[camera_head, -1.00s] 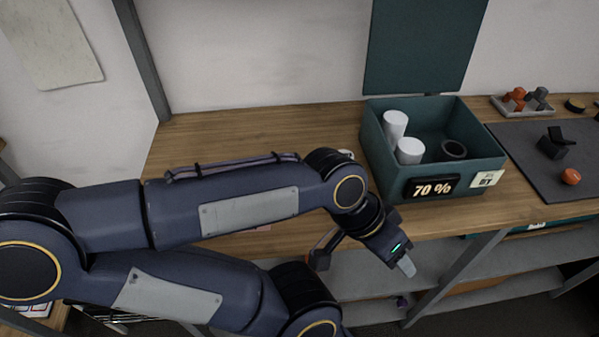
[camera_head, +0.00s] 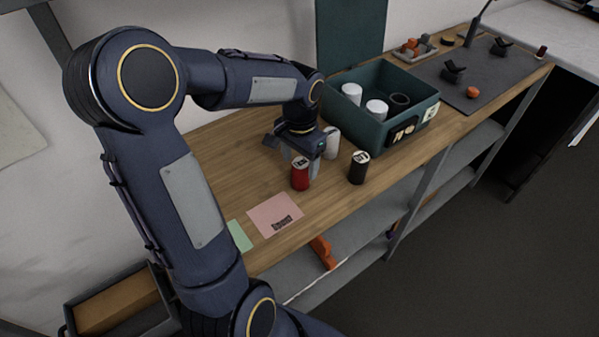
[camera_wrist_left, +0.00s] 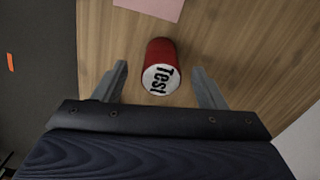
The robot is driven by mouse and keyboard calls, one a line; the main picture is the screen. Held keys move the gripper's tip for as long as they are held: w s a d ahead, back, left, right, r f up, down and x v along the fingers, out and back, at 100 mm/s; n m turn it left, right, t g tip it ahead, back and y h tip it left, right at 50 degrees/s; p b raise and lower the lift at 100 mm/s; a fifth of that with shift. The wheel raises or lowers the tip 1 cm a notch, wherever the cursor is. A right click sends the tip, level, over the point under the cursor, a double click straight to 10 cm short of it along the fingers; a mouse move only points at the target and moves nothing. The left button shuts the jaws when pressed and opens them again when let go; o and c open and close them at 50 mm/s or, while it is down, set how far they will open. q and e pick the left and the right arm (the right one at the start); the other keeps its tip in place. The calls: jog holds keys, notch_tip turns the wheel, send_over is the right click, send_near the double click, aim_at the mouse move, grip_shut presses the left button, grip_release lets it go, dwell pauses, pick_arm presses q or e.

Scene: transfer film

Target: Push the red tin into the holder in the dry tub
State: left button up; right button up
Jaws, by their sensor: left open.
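The red tin (camera_head: 300,178) stands upright on the wooden bench. In the wrist view the tin shows between the two fingers (camera_wrist_left: 160,70), with a gap on each side. My right gripper is out of view.
A black tin (camera_head: 358,168) and a white tin (camera_head: 331,143) stand close to the red one, right of my gripper. A pink sheet (camera_head: 272,213) and a green sheet (camera_head: 239,236) lie nearer the bench's front edge. A grey mat (camera_head: 470,80) lies beyond the tub.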

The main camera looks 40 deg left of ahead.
aim_at(301, 173)
pick_arm(q)
jog(key=f, duration=0.5)
jog(key=shift+w+p, duration=0.3)
jog(key=shift+p, duration=0.1)
jog(key=c, duration=1.2)
